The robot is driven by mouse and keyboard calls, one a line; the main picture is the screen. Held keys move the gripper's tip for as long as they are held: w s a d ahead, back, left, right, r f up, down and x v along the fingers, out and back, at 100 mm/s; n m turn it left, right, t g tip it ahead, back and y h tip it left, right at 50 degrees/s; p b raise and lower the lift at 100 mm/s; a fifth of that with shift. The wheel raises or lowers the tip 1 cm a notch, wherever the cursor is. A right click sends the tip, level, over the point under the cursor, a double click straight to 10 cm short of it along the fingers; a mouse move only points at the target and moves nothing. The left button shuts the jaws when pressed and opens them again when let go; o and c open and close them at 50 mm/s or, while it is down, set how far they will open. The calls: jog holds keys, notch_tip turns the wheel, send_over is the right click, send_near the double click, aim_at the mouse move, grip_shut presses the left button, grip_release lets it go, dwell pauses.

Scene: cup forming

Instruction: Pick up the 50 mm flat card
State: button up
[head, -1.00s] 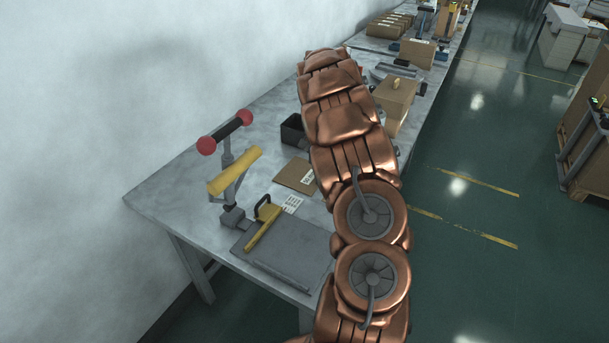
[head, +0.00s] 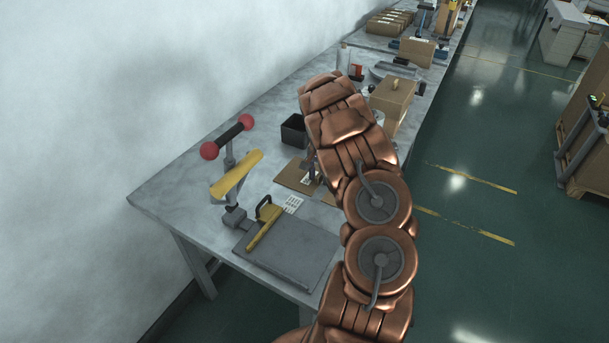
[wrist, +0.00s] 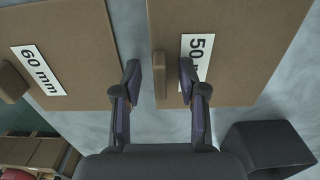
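The 50 mm flat card (wrist: 225,55) is a brown sheet with a white "50 mm" label, partly covered by my right finger. A small upright block (wrist: 159,76) stands near its left edge. My gripper (wrist: 160,78) is open, with one finger on each side of this block and a gap on both sides. In the head view the brown card (head: 292,175) lies flat on the table, with my gripper (head: 313,170) over its right part. My arm hides some of that area.
A second card marked "60 mm" (wrist: 60,50) lies at the left in the wrist view, with its own block (wrist: 12,82). A black bin (head: 294,129) stands just behind the 50 mm card. A grey cutting board (head: 285,254) lies in front.

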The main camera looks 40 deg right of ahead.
grip_shut()
jog(key=shift+r, duration=0.1)
dwell(0.4)
jog(key=shift+r+b, duration=1)
jog(key=shift+r, duration=0.35)
jog(key=shift+s+r, duration=0.15)
jog(key=shift+r, duration=0.1)
jog(key=s+a+b, duration=0.1)
jog(key=s, duration=0.3)
jog(key=s+a+b, duration=0.2)
jog(key=s, duration=0.2)
jog(key=s+a+r+b, duration=0.1)
jog(key=s, duration=0.3)
jog(key=shift+s+a+r, duration=0.1)
jog(key=shift+s+a, duration=0.3)
jog(key=shift+s+a+r+b, duration=0.1)
jog(key=shift+s+a+b, duration=0.1)
jog(key=shift+s, duration=0.3)
jog(key=shift+s+a+r+b, duration=0.1)
jog(key=shift+s+b, duration=0.05)
jog(key=shift+s, duration=0.35)
